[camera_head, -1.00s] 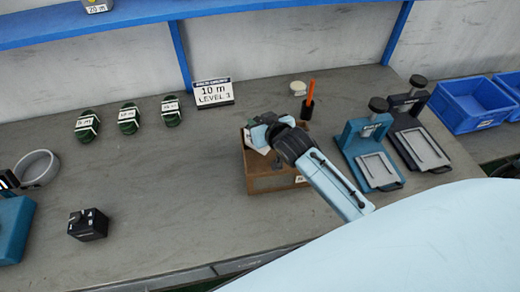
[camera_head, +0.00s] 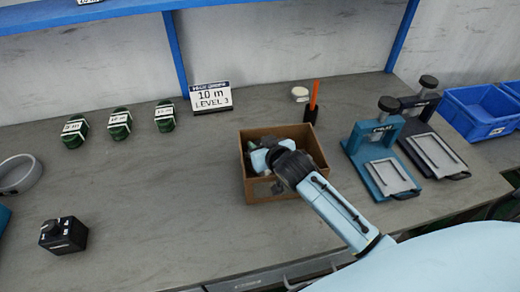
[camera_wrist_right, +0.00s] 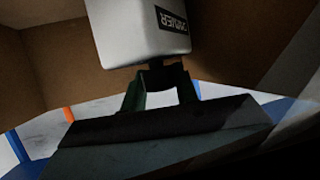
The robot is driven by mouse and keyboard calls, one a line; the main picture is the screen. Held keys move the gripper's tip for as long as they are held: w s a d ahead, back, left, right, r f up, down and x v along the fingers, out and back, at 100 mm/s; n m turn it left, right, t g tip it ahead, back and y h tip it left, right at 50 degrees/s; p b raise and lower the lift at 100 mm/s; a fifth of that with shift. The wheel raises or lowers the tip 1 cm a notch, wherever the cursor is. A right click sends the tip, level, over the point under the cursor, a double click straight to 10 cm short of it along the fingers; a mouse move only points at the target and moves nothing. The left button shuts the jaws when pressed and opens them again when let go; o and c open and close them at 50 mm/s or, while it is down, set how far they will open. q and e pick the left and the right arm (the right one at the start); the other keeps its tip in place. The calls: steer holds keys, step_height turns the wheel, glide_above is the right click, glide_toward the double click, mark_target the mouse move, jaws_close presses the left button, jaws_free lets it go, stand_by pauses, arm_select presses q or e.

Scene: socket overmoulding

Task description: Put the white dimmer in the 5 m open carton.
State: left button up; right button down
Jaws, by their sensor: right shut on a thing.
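The open brown carton (camera_head: 262,192) stands on the grey bench in the middle of the head view, and its size label cannot be read. My right gripper (camera_head: 258,160) reaches down into it, near its left side. In the right wrist view the gripper (camera_wrist_right: 160,75) is shut on the white dimmer (camera_wrist_right: 135,35), a white block with a dark label, partly cut off at the top edge. The carton's brown inner walls (camera_wrist_right: 60,60) show on both sides of it. In the head view the dimmer is hidden by the gripper. My left gripper is not in view.
A "10 m LEVEL 3" sign (camera_head: 211,97) and an orange-handled tool (camera_head: 314,92) are behind. A teal press (camera_head: 380,150) is right of the carton.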

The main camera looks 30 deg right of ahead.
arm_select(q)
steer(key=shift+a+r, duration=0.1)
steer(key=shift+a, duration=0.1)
arm_select(e)
steer(key=shift+r, duration=0.1)
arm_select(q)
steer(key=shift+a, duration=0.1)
arm_select(e)
steer(key=shift+f, duration=0.2)
steer(key=c, duration=1.1)
jaws_free()
